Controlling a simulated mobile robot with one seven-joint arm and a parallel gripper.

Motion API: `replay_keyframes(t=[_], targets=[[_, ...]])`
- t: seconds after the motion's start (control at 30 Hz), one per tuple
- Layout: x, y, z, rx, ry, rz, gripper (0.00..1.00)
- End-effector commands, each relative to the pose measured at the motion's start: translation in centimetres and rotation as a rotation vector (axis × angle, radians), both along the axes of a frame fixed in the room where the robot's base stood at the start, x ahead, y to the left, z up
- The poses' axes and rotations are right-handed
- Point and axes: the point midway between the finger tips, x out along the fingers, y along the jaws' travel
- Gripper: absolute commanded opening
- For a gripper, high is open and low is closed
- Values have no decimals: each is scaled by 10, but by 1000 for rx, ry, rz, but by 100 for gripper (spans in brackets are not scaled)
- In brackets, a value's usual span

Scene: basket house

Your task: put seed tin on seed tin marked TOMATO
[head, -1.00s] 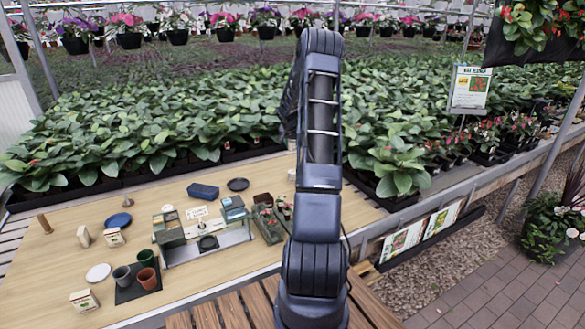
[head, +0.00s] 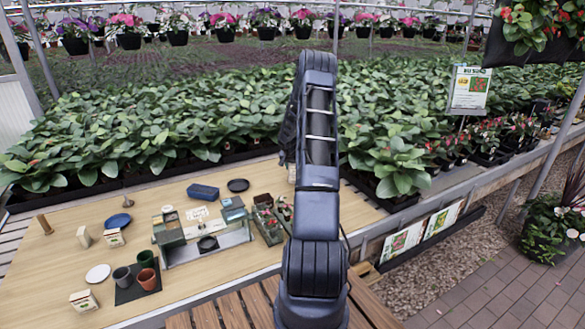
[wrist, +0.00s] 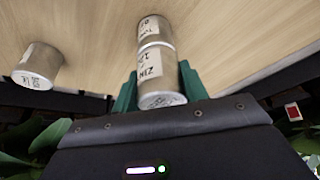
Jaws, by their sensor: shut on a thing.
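In the wrist view, my gripper (wrist: 157,80) has its green fingers shut on a metal seed tin (wrist: 158,99) with a white label reading "ZIN". Just beyond it, in line with it, is a second tin (wrist: 153,28), whose partly visible label appears to start with "TO". The two tins meet or overlap in the picture; I cannot tell whether they touch. A third labelled tin (wrist: 38,66) stands apart at the left on the wooden table. In the head view my arm hides the gripper and both aligned tins.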

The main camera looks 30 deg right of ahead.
Motion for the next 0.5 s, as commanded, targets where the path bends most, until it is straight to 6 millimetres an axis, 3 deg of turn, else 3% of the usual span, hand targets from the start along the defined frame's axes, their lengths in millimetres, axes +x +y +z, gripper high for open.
replay_keyframes(t=[0.33,0.37,0.43,0.5], targets=[[0,0,-2,-1,0,0,21],[0,0,-2,-1,-1,0,49],[0,0,-2,-1,-1,0,63],[0,0,-2,-1,-1,0,65]])
